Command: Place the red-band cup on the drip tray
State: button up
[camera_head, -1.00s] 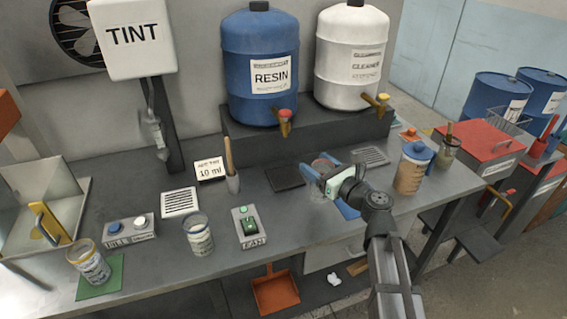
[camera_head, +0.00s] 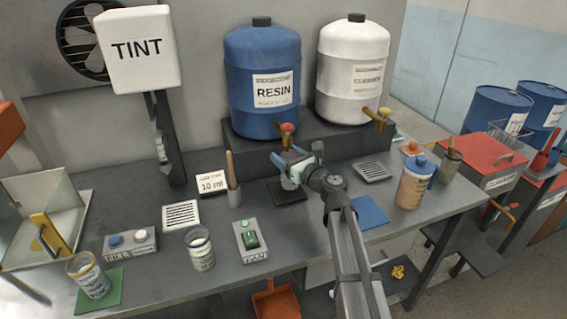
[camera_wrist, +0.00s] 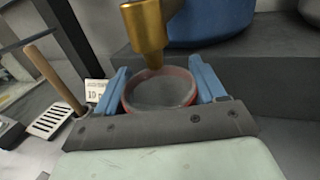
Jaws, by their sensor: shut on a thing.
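My gripper (camera_head: 284,167) is shut on the red-band cup (camera_head: 290,183), which is partly hidden by the gripper. In the wrist view the cup's round red rim (camera_wrist: 128,101) shows between the two blue fingers, with its mouth up and greyish inside. The brass resin tap (camera_wrist: 146,32) stands just behind and above the cup. A dark square plate (camera_head: 290,197) lies under the cup; I cannot tell whether the cup touches it.
The blue resin drum (camera_head: 262,65) and white cleaner drum (camera_head: 352,70) stand on a dark raised step (camera_head: 330,145) behind. A brush holder (camera_head: 234,192) stands left of my gripper. A blue-lidded jug (camera_head: 413,184) and a flat blue mat (camera_head: 369,210) lie to the right.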

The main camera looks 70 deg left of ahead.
jog(key=shift+s+a+f, duration=0.15)
jog(key=shift+a+f, duration=0.1)
jog(key=shift+a, duration=0.2)
jog(key=shift+s+a+f, duration=0.15)
jog(key=shift+a+f, duration=0.05)
jog(key=shift+a, duration=0.25)
jog(key=shift+d+f, duration=0.1)
jog(key=shift+f, duration=1.2)
jog(key=shift+f, duration=0.15)
jog(key=o, duration=1.4)
jog(key=v, duration=1.2)
jog(key=shift+w, duration=0.1)
